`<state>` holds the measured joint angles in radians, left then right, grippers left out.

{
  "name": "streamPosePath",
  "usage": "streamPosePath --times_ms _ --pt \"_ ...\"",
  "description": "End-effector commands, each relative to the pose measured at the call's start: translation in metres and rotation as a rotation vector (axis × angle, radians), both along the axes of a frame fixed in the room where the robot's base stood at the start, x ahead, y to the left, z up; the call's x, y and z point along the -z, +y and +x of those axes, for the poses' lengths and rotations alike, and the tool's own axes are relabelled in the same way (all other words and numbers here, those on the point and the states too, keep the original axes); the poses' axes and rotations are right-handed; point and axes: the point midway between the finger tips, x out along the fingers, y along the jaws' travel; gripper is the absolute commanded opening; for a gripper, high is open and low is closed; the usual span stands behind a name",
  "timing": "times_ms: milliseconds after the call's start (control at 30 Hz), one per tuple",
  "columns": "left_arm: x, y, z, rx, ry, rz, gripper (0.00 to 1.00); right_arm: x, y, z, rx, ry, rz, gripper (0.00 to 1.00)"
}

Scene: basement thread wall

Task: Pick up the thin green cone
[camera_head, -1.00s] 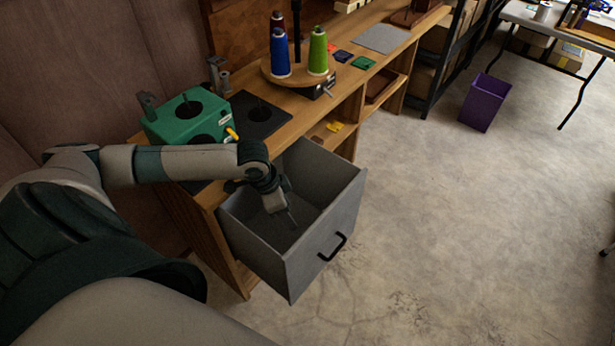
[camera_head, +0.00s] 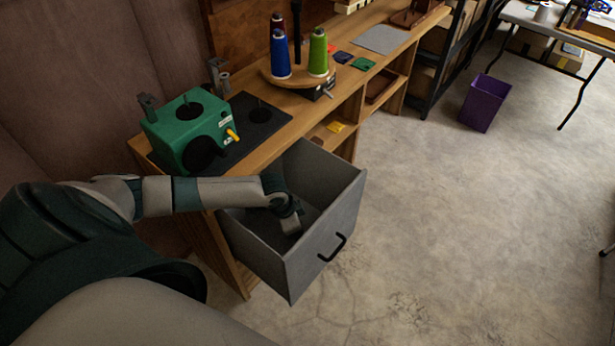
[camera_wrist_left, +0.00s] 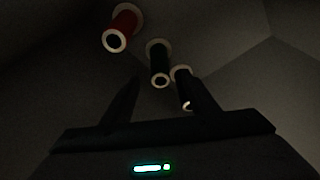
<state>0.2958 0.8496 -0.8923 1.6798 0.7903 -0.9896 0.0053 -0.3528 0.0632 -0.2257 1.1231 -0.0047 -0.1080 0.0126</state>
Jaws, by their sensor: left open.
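My left gripper (camera_head: 291,226) is down inside the open grey drawer (camera_head: 345,210). In the left wrist view the gripper (camera_wrist_left: 164,82) is open, with nothing between its fingers. The two dark cones' colours are too dim to tell. A bright green cone (camera_head: 318,52) stands on the round wooden stand (camera_head: 272,77) on the bench. My right gripper is out of view.
The drawer's walls stand close around my left gripper. A green machine (camera_head: 187,133) sits on the bench (camera_head: 275,128) behind my arm. Blue (camera_head: 279,54) and dark red (camera_head: 277,22) cones share the stand. A purple bin (camera_head: 485,103) stands on the open floor at right.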

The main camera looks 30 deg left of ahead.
Motion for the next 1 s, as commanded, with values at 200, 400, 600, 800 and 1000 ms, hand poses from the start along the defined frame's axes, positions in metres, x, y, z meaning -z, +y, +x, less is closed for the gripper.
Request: streamPosePath --times_ms 200,400,600,800,1000 --pt "0.002 0.0 0.001 0.001 0.0 0.0 0.54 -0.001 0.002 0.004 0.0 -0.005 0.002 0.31" --pt "0.003 -0.001 0.001 0.0 0.0 0.0 0.54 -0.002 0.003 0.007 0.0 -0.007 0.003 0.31" --pt "0.014 -0.007 0.008 -0.001 0.001 -0.001 0.54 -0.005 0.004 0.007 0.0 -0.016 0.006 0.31" --pt "0.036 -0.014 0.016 -0.001 0.002 0.0 0.54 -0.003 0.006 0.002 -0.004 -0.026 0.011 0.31" --pt "0.049 -0.016 0.019 -0.001 0.001 0.0 0.54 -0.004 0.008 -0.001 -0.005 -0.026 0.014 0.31"
